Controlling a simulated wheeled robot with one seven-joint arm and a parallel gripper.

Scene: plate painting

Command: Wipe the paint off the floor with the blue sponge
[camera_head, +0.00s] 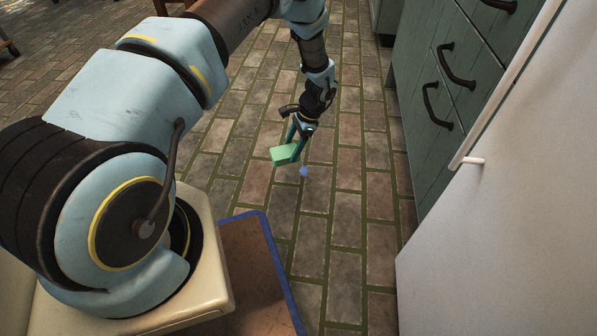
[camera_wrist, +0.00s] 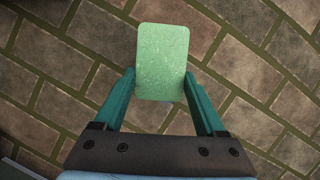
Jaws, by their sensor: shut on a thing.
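My gripper (camera_head: 296,143) is shut on a sponge (camera_head: 284,155) that looks green, not blue, in both views. In the wrist view the sponge (camera_wrist: 162,62) sits between the two teal fingers of my gripper (camera_wrist: 160,88) and sticks out beyond their tips. A small light-blue paint spot (camera_head: 304,172) lies on the brick floor (camera_head: 340,235), just to the right of and below the sponge in the head view. The sponge appears low over the floor; I cannot tell whether it touches.
Green drawers (camera_head: 440,85) with dark handles stand along the right. A brown mat with a blue edge (camera_head: 262,235) lies beside my base.

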